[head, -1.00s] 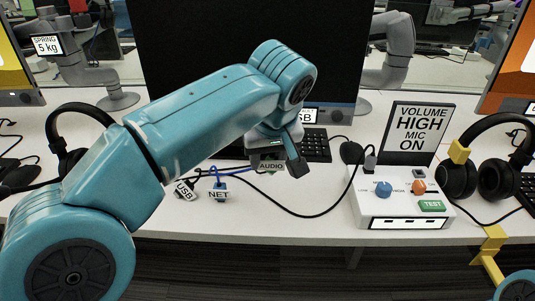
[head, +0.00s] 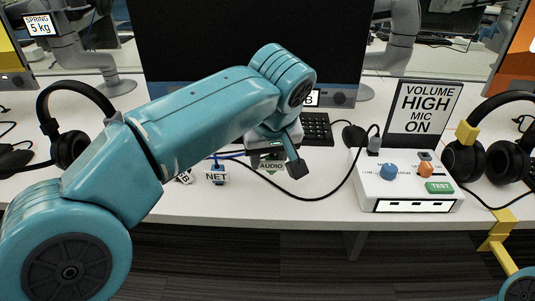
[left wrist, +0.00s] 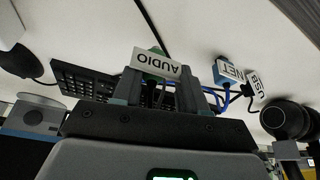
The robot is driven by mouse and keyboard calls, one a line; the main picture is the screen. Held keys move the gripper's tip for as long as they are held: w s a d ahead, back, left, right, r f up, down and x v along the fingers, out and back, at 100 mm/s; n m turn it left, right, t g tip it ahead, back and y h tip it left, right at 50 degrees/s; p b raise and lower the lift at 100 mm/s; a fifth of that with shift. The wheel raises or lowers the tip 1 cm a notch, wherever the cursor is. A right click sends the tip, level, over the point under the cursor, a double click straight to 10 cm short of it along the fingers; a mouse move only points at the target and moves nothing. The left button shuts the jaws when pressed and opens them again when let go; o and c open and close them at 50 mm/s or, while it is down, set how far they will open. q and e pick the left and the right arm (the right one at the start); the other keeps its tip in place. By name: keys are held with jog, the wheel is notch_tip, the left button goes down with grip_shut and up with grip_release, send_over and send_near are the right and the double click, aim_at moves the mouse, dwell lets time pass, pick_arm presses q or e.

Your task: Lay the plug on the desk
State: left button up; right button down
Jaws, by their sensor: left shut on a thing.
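My left gripper (head: 281,161) is shut on the plug labelled AUDIO (head: 270,168), over the desk (head: 320,207) in front of the keyboard. In the left wrist view the green plug with its white AUDIO label (left wrist: 157,63) sits between the fingers (left wrist: 160,94). I cannot tell whether the plug touches the desk. The blue NET plug (head: 217,177) lies to its left on the desk, and the USB plug (head: 184,177) is partly hidden by my arm. My right gripper is out of view; part of my right arm shows at the bottom right.
The control box (head: 408,187) with knobs and TEST button stands on the right. Headsets stand on the left (head: 70,148) and right (head: 490,158). A black cable (head: 335,191) curves across the desk to the box. A yellow bracket (head: 499,232) sits at the front edge. Some desk front is clear.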

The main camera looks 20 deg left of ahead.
pick_arm(q)
jog(key=shift+f+b, duration=1.05)
jog(key=shift+f, duration=0.5)
jog(key=o, duration=1.1)
jog(key=shift+r, duration=0.1)
jog(key=w+p+v, duration=0.1)
jog(key=p+v, duration=1.3)
jog(key=v, duration=0.7)
jog(key=shift+w+a+r, duration=0.15)
jog(key=shift+a+r, duration=0.15)
jog(key=shift+r, duration=0.45)
